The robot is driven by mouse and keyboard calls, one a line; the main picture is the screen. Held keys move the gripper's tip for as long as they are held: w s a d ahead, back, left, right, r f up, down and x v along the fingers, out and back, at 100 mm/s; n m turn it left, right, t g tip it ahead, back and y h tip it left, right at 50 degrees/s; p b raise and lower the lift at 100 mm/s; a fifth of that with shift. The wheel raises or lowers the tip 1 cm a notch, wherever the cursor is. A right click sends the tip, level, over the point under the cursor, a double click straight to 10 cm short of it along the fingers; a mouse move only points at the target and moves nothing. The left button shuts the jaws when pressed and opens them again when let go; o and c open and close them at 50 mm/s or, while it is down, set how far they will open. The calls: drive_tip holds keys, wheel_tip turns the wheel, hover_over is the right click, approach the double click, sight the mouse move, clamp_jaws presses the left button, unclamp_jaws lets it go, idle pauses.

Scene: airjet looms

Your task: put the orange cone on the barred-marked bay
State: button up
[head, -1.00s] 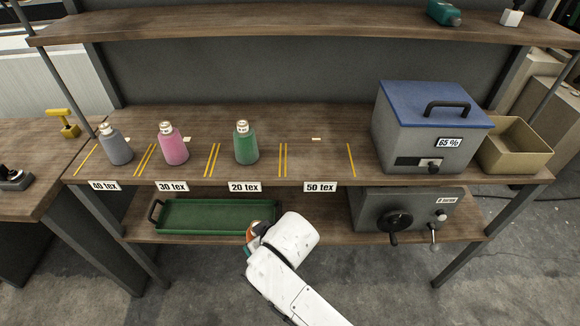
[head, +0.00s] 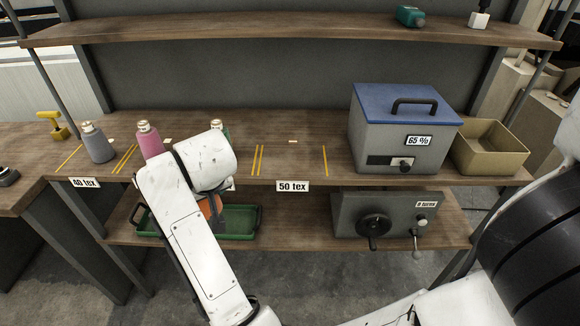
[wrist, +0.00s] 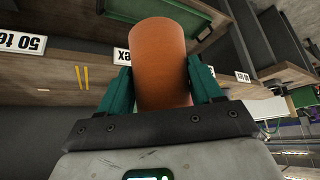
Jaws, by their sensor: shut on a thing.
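My gripper (wrist: 160,70) is shut on the orange cone (wrist: 158,50), with a teal finger on each side of it. In the head view the orange cone (head: 211,206) shows partly below my white wrist, in front of the shelf's front edge and above the green tray. The bench has bays split by yellow lines. The 50 tex bay (head: 292,160) is empty, with a small pale tag (head: 292,141) at its back; its mark is too small to read. The 40 tex bay holds a grey cone (head: 98,146). A pink cone (head: 150,141) and a mostly hidden green cone (head: 226,131) stand to its right.
A grey box with a blue lid (head: 402,105) stands right of the empty bay, beside a tan bin (head: 490,150). Below are a green tray (head: 240,222) and a grey crank unit (head: 385,215). An upper shelf (head: 290,37) runs above the bench.

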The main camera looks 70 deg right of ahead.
drive_tip(key=s+d+r+m+g+h+b, duration=0.2)
drive_tip(key=s+d+r+m, duration=0.35)
drive_tip(key=s+d, duration=0.3)
drive_tip(key=s+d+r+m+g+h+b, duration=0.1)
drive_tip(key=s+d+r+m+g+b, duration=0.25)
drive_tip(key=s+d+r, duration=0.5)
drive_tip(key=shift+m+t, duration=0.4)
drive_tip(key=shift+t, duration=0.05)
drive_tip(key=shift+w+d+r+b+x, duration=0.15)
drive_tip(key=shift+w+x, duration=0.4)
drive_tip(key=shift+x, duration=2.65)
drive_tip(key=shift+w+d+r+b+x, duration=0.15)
drive_tip(key=shift+w+x, duration=0.4)
drive_tip(key=shift+x, duration=2.65)
drive_tip(key=shift+w+d+r+b+x, duration=0.1)
drive_tip(key=shift+w+x, duration=0.45)
drive_tip(key=shift+x, duration=2.65)
drive_tip(key=shift+f, duration=0.15)
drive_tip(key=o, duration=1.2)
drive_tip(key=shift+o, duration=0.2)
